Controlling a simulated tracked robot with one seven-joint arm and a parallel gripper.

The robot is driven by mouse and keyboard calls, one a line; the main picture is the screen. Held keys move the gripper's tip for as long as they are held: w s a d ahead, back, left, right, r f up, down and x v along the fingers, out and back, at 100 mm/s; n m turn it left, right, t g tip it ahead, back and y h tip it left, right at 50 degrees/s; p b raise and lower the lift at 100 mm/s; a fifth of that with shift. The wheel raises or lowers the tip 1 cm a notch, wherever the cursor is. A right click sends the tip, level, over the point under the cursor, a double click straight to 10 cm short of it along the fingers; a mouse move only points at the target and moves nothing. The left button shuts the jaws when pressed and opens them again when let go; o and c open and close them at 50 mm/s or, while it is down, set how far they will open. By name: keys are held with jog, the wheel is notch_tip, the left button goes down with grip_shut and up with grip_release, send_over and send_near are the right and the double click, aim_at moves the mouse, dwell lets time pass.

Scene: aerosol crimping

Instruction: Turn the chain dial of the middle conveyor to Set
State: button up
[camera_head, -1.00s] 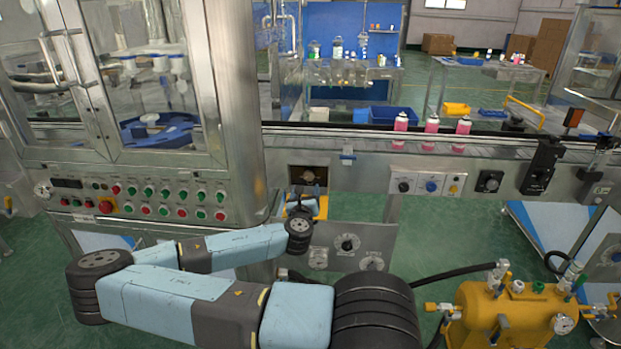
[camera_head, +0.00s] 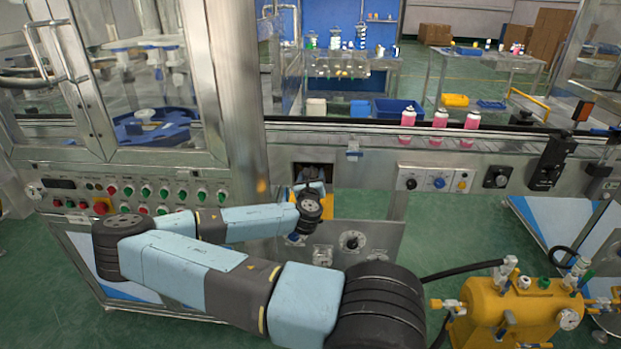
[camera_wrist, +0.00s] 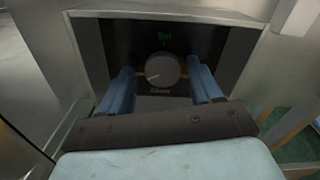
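In the wrist view, a round grey dial (camera_wrist: 163,68) sits on a dark panel inside a metal-framed recess. A pale mark on the knob points to the lower left. My gripper (camera_wrist: 160,78) is open, with one blue finger on each side of the dial; contact cannot be told. In the head view, the recess (camera_head: 313,170) is in the conveyor's front, and my gripper (camera_head: 309,188) is at it, partly hidden by my wrist. The dial itself is hidden there.
A lower panel with a black knob (camera_head: 352,240) is beside my wrist. A white-plated switch panel (camera_head: 436,182) is to the right on the conveyor front. Pink cans (camera_head: 440,125) stand on the conveyor. A yellow tank (camera_head: 515,308) is at lower right; a button cabinet is left.

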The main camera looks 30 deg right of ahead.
jog(key=c, duration=0.9)
jog(key=shift+a, duration=0.1)
jog(key=shift+c, duration=0.2)
jog(key=shift+m, duration=0.4)
jog(key=m, duration=0.4)
jog(key=shift+m, duration=0.4)
jog(key=m, duration=1.1)
jog(key=shift+m, duration=0.4)
jog(key=m, duration=0.5)
jog(key=shift+m, duration=0.3)
jog(key=shift+f, duration=0.1)
